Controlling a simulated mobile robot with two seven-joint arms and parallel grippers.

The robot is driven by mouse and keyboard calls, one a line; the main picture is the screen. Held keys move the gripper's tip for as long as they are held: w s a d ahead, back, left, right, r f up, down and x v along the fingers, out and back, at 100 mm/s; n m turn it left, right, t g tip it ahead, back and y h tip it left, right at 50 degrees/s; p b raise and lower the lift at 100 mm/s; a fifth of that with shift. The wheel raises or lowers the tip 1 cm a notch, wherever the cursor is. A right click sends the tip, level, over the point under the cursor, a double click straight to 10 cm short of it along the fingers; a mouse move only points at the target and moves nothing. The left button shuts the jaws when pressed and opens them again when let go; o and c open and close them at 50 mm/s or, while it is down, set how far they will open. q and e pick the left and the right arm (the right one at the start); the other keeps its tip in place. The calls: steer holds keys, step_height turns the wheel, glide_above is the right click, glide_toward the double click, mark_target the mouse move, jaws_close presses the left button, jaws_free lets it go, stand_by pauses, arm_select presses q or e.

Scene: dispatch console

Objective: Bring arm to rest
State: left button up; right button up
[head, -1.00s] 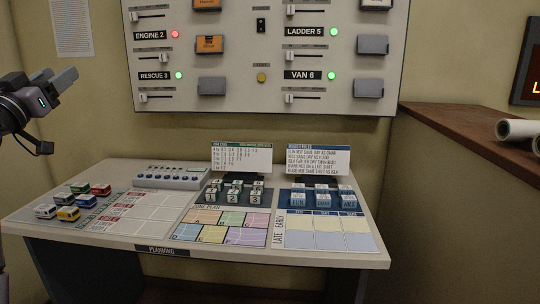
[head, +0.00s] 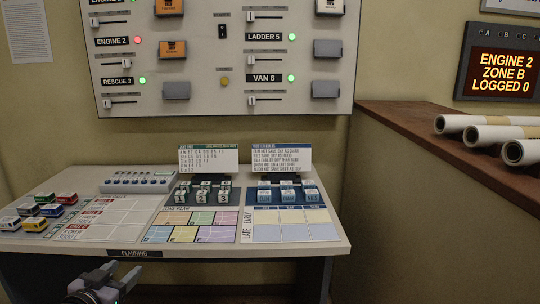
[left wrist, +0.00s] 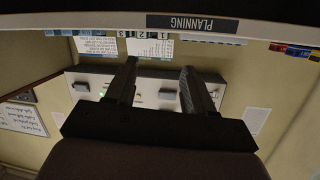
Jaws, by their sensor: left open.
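My left gripper (head: 122,276) is low at the bottom left of the head view, in front of the desk's front edge and below the PLANNING label (head: 127,253). Its fingers are apart and empty. In the left wrist view the two fingers of the left gripper (left wrist: 158,72) show spread, with nothing between them, and the picture is upside down. The desk edge with its PLANNING label (left wrist: 193,23) crosses the top of that view. My right gripper is not in view.
The planning desk (head: 300,250) holds toy vehicles (head: 38,210), a button box (head: 138,181), number blocks (head: 202,190) and blue blocks (head: 288,191). The wall panel (head: 222,55) has sliders and lamps. At right are a ledge (head: 420,130), paper rolls (head: 480,130) and a lit display (head: 503,72).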

arm_select(q)
steer(key=s+d+f+g, duration=0.1)
steer(key=s+d+f, duration=0.4)
steer(key=s, duration=0.3)
steer(key=s+d+f+g+h+p, duration=0.1)
steer(key=s+d+f+g, duration=0.1)
steer(key=s+d+f, duration=0.4)
steer(key=s+d+f+g+h, duration=0.1)
steer(key=s+d+f, duration=0.4)
steer(key=s+f, duration=0.3)
steer(key=s, duration=0.3)
steer(key=shift+d+m+g, duration=0.35)
steer(key=shift+m+g, duration=0.05)
steer(key=shift+w, duration=0.1)
stand_by(2.0)
steer(key=shift+c, duration=1)
